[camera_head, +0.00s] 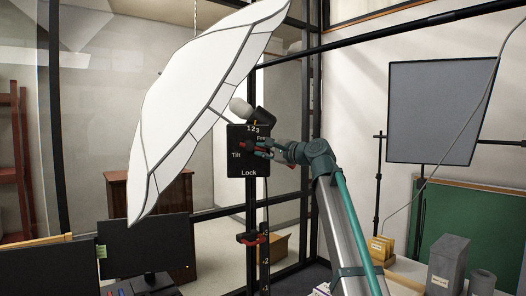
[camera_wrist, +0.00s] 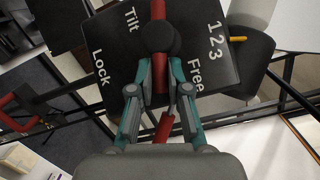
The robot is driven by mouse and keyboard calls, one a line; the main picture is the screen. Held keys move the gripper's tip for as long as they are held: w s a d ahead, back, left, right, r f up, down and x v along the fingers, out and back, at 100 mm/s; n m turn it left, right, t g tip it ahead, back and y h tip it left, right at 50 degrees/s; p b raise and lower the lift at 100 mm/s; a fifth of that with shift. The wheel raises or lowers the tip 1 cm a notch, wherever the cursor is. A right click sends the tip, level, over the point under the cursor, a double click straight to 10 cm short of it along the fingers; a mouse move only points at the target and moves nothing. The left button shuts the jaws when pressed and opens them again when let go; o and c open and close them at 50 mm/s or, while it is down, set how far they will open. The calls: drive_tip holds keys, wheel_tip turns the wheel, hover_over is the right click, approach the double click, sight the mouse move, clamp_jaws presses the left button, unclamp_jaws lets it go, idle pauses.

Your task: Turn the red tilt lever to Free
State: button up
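The black tilt panel (camera_head: 236,168) is mounted on a dark post and marked Tilt, Lock, Free and 1 2 3. In the wrist view the panel (camera_wrist: 118,50) looks rotated, with Lock at left and Free at right. The red tilt lever (camera_wrist: 159,70) runs past a round black hub and points between Lock and Free, on neither word. My gripper (camera_wrist: 160,66) has its teal fingers drawn in on both sides of the lever and looks shut on it. In the head view my gripper (camera_head: 256,148) reaches the panel from the right and hides much of the lever.
A large white umbrella (camera_head: 195,100) stands just left of the panel. A red-handled clamp (camera_head: 251,239) is lower on the post. Monitors (camera_head: 148,246) stand at lower left. A grey screen (camera_head: 438,110), a green board (camera_head: 470,220) and grey boxes (camera_head: 447,262) are at right.

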clamp_jaws()
drive_tip(key=shift+r+n+g+h+p, duration=0.2)
drive_tip(key=shift+r+n+g+h, duration=0.1)
drive_tip(key=shift+n+h, duration=0.25)
drive_tip(key=shift+r+n+g+h+p, duration=0.25)
drive_tip(key=shift+n+g+h, duration=0.1)
drive_tip(key=shift+n, duration=0.3)
drive_tip(key=o, duration=0.6)
unclamp_jaws()
drive_tip(key=shift+s+d, duration=0.1)
drive_tip(key=shift+d, duration=0.05)
